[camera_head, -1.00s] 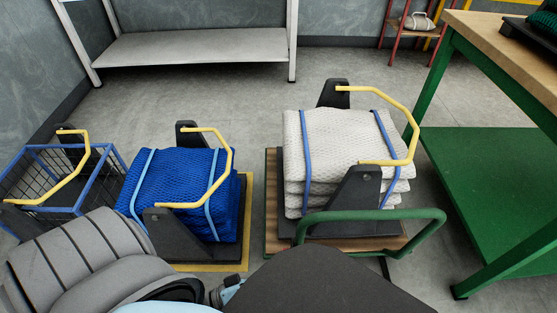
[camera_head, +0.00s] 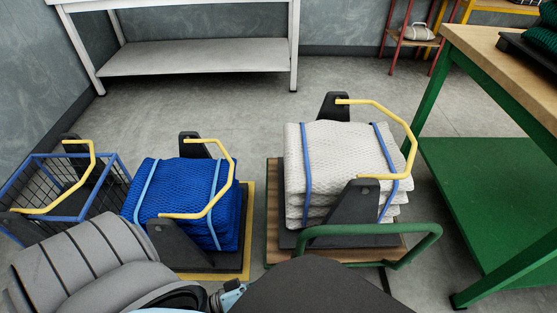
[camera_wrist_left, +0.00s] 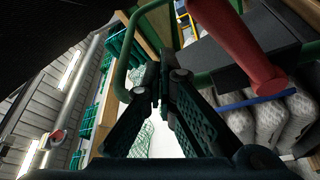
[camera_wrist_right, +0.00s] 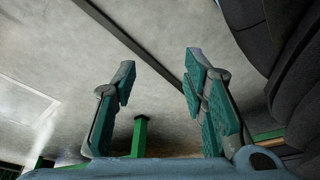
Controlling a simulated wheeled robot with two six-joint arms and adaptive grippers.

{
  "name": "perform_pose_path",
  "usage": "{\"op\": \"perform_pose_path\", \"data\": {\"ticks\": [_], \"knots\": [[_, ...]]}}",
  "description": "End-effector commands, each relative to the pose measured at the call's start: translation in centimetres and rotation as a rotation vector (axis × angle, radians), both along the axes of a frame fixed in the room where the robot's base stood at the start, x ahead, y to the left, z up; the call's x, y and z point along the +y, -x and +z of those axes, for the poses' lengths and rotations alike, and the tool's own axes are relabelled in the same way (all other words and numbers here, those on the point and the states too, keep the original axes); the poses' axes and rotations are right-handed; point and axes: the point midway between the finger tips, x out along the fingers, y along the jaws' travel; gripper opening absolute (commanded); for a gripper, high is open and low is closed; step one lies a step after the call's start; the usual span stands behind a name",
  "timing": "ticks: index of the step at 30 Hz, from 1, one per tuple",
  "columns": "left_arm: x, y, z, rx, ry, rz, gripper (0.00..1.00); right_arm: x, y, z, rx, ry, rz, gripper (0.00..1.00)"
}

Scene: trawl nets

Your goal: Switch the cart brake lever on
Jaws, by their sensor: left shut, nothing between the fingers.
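In the left wrist view a thick red handle (camera_wrist_left: 236,45), which looks like the brake lever, slants down beside a dark block (camera_wrist_left: 275,45). My left gripper (camera_wrist_left: 163,70) is shut and empty, to the left of the red handle and apart from it in the picture. The cart has a green push bar (camera_head: 372,232), which also shows in the left wrist view (camera_wrist_left: 122,60). It carries a stack of white nets (camera_head: 335,165). The red handle is not visible in the head view. My right gripper (camera_wrist_right: 160,68) is open and empty over the floor.
A cart with blue nets (camera_head: 178,190) and a blue wire basket (camera_head: 75,185) stand to the left. A green table (camera_head: 480,190) stands close on the right. A white shelf (camera_head: 190,75) is at the back. Grey floor lies open between.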

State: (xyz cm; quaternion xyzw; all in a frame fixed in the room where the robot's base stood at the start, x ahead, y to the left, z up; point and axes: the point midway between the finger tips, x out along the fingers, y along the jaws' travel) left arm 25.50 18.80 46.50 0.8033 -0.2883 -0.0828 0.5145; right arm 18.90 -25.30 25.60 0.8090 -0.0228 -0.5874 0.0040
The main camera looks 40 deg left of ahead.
Motion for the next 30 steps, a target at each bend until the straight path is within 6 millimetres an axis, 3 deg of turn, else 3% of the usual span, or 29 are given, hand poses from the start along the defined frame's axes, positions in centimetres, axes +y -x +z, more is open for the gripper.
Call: {"op": "perform_pose_path", "data": {"ticks": [2,7,16,21,30], "knots": [[0.4,0.0,1.0,-0.003,0.0,0.001,0.0,-0.1,0.7,-0.3,-0.006,-0.002,-0.01,0.4],[2.7,2.2,-0.8,-0.003,-0.001,-0.002,0.0,0.1,-0.7,0.4,0.001,0.002,0.009,0.4],[6.2,5.7,-2.4,-0.006,0.001,-0.002,0.0,0.6,-2.2,4.0,0.032,0.01,0.046,0.4],[6.8,6.4,-2.4,-0.009,0.002,-0.003,0.0,0.7,-2.3,5.1,0.039,0.012,0.053,0.4],[6.9,6.4,-2.3,-0.009,0.002,-0.003,0.0,0.8,-2.3,5.2,0.04,0.013,0.054,0.4]]}}
